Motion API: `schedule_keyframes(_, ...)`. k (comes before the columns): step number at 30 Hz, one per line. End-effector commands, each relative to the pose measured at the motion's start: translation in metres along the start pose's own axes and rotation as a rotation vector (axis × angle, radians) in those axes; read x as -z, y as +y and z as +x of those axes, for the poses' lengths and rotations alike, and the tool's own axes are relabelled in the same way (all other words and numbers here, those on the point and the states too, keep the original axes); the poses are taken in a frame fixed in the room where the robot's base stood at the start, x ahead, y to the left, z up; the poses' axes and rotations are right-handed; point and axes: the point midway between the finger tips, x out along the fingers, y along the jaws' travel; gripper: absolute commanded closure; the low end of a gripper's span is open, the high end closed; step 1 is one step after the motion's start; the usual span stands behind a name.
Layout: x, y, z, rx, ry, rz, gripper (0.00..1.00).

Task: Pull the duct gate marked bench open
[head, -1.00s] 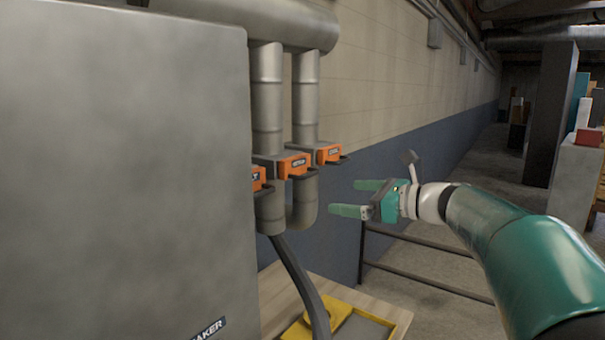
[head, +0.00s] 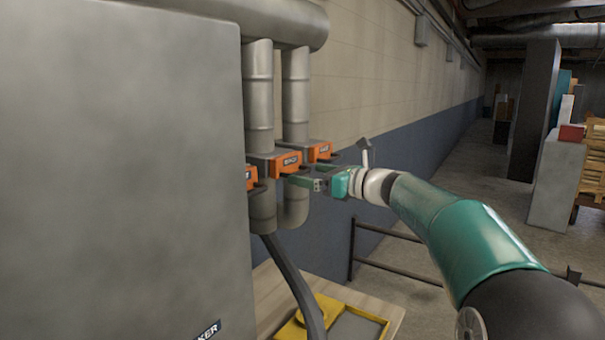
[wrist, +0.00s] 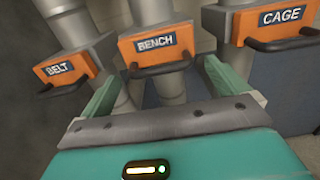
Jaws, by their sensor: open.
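The duct gate marked BENCH (wrist: 157,45) is an orange block with a black handle (wrist: 160,69), in the middle of the wrist view. In the head view it is the orange gate (head: 287,164) on the nearer of two visible grey pipes. My gripper (wrist: 165,85) is open, with one green finger on each side below the BENCH handle. The handle shows between the fingers and beyond them, and I see nothing held. In the head view my gripper (head: 312,175) is close in front of the gates; whether it touches the handle I cannot tell.
The BELT gate (wrist: 67,70) is on the left and the CAGE gate (wrist: 282,18) on the right, both with black handles. A large grey cabinet (head: 120,170) fills the left. A yellow tray (head: 345,325) lies below, on a wooden top. Railings (head: 400,265) stand behind my arm.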

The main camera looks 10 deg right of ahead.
Motion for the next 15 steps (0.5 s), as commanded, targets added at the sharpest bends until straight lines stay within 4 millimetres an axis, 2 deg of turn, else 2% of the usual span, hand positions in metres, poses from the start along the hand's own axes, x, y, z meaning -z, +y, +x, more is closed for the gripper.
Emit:
schedule_keyframes(3,0.000,0.001,0.019,-0.003,0.000,-0.001,0.01)
schedule_keyframes(6,0.000,0.000,0.028,-0.001,0.000,-0.002,0.01)
schedule_keyframes(15,0.000,0.001,0.032,0.000,0.001,-0.001,0.01)
